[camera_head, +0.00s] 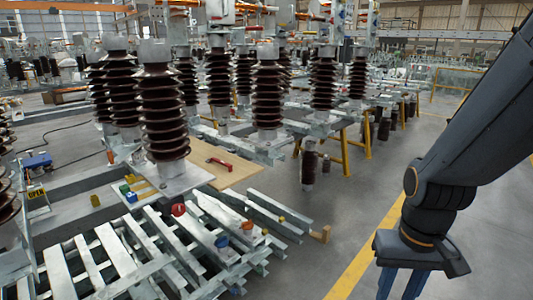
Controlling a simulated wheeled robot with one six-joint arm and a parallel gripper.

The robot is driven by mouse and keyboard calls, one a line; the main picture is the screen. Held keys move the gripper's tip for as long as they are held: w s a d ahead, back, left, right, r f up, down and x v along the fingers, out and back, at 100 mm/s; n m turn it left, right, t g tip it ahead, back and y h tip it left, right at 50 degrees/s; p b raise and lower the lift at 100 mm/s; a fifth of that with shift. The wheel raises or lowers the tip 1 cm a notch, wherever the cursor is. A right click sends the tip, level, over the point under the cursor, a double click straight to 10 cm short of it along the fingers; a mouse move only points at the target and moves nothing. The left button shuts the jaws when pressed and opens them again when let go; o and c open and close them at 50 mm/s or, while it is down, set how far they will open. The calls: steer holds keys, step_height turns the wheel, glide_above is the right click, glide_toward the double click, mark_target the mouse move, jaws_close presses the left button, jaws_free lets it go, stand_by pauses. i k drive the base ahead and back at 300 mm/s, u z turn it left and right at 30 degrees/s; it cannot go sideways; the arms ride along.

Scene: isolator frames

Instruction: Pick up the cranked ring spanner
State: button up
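I cannot make out a cranked ring spanner for certain. A red hand tool (219,163) lies on a wooden board (236,177) behind the tall brown insulator; its exact kind is too small to tell. My gripper (402,288) hangs at the lower right, over the grey floor and well to the right of the board. Its two blue fingers point down with a gap between them, and I see nothing held. The fingertips are cut off by the bottom edge of the picture.
A pale metal slatted frame (122,252) fills the lower left, with a red round part (178,210) and small coloured parts on it. A ribbed brown insulator (162,112) stands near the board. Yellow trestles (345,152) stand behind. Floor (340,215) around the yellow line is clear.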

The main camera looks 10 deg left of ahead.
mark_target(229, 165)
steer(key=z, duration=0.25)
steer(key=i, duration=2.45)
steer(key=u, duration=1.65)
steer(key=i, duration=0.8)
steer(key=u, duration=0.8)
